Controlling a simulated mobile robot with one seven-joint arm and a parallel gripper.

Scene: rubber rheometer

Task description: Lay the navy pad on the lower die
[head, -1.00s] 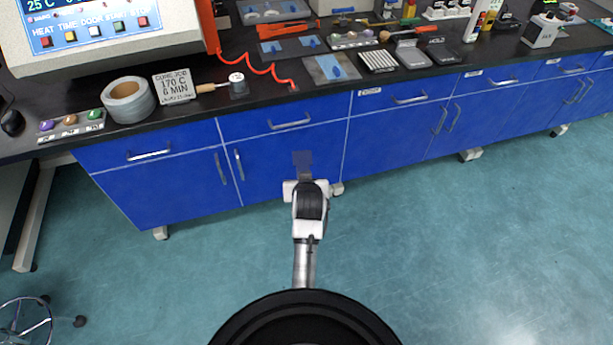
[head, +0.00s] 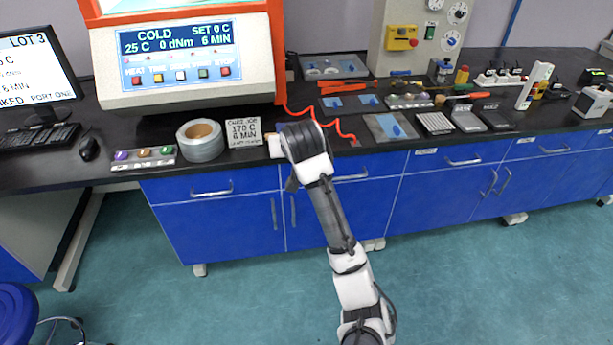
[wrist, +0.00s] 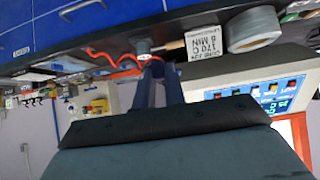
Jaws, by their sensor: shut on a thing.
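My gripper (wrist: 157,66) reaches over the bench's front edge, beside the small cure-job sign. It is shut on the thin navy pad (head: 291,126), of which only a small dark-blue part shows past my wrist in the head view. In the wrist view I see the two fingers, but cannot clearly tell the pad from them. The orange-and-white rheometer (head: 185,55) stands behind and to the left of my gripper; its screen reads COLD and 25 C. I cannot make out the lower die in either view.
The cure-job sign (head: 244,132) and a tape roll (head: 201,141) stand left of my gripper. A red coiled cord (head: 337,132) lies to its right.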

